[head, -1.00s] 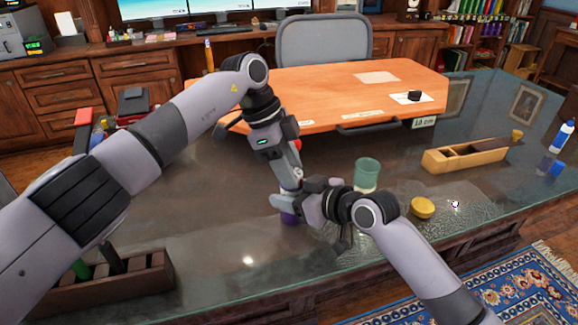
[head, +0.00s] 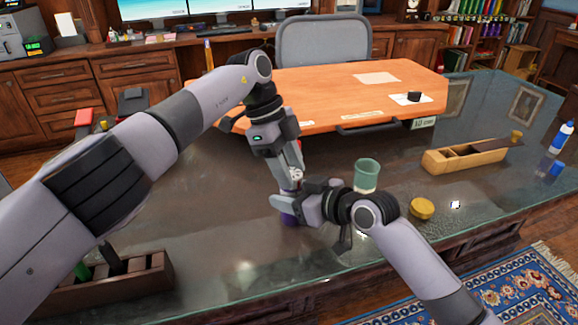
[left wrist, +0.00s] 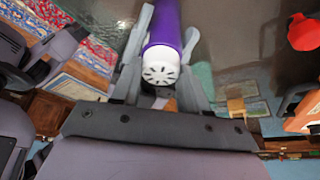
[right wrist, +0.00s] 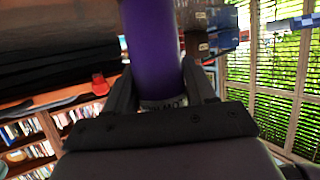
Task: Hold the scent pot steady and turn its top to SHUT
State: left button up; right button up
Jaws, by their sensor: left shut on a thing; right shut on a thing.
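The scent pot has a purple body (head: 290,218) and a white top (left wrist: 160,68) with dark slots. It stands on the dark glossy desk in the head view, mostly hidden by my grippers. My left gripper (head: 294,180) comes from above and is shut on the white top, with one finger on each side in the left wrist view. My right gripper (head: 284,204) comes from the right and is shut on the purple body, which also shows in the right wrist view (right wrist: 150,45). Lettering near the jaws there is too small to read.
A green cup (head: 367,173) and a yellow round object (head: 422,209) stand right of the pot. A wooden box (head: 465,158) is farther right. An orange-brown board (head: 330,92) lies behind. A dark wooden rack (head: 110,290) is at the front left. The front middle desk is clear.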

pick_arm(q)
jog(key=o, duration=0.8)
jog(key=shift+r, duration=0.1)
jog(key=shift+n, duration=0.3)
jog(key=shift+s+n+t, duration=0.1)
jog(key=shift+n+t, duration=0.4)
jog(key=shift+n, duration=0.6)
jog(key=n+t, duration=0.1)
jog(key=n, duration=0.2)
jog(key=shift+s+n+h, duration=0.1)
jog(key=shift+n+h, duration=0.2)
jog(key=v, duration=1.2)
jog(key=shift+s, duration=0.1)
